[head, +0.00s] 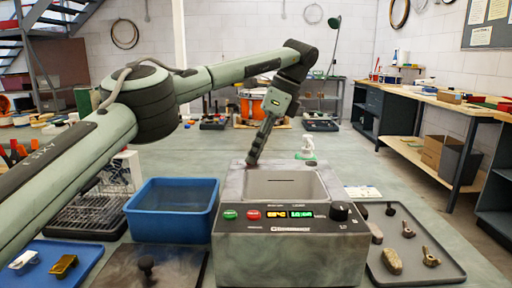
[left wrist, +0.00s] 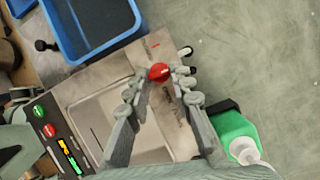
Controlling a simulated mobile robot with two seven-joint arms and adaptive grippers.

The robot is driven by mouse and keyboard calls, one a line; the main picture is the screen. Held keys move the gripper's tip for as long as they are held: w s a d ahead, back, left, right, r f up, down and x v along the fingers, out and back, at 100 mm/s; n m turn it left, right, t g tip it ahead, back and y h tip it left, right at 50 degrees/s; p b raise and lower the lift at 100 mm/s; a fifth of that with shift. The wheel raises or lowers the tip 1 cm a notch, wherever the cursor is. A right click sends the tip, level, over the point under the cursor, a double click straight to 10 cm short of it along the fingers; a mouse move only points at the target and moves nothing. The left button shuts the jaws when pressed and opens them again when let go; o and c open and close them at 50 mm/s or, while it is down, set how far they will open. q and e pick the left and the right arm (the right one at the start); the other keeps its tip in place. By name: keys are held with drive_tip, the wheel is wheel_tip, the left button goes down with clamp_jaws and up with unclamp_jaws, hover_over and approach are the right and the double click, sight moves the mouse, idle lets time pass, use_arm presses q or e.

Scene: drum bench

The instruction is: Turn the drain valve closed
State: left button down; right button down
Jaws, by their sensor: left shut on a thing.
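The drain valve's red handle (left wrist: 160,72) is at the back edge of the steel tank unit (head: 290,250), seen in the left wrist view. In the head view the valve is hidden behind the unit. My left gripper (head: 253,160) reaches down over the unit's back left corner. In the left wrist view its two fingers (left wrist: 161,80) are closed in on the red handle, one on each side. A short pale fitting (left wrist: 185,52) with a dark end shows beside the handle. My right gripper is in neither view.
A blue bin (head: 172,208) stands left of the unit. A green bottle with a white cap (left wrist: 236,135) stands close by the fingers. A grey tray with metal parts (head: 440,272) lies right, and a blue tray (head: 85,262) lies front left.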

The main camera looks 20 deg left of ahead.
use_arm(q)
drive_tip(key=shift+w+r, duration=0.1)
drive_tip(key=shift+r, duration=0.05)
drive_tip(key=c, duration=1.3)
unclamp_jaws()
drive_tip(key=shift+c, duration=0.2)
drive_tip(key=v, duration=0.5)
drive_tip(key=shift+v, duration=1.2)
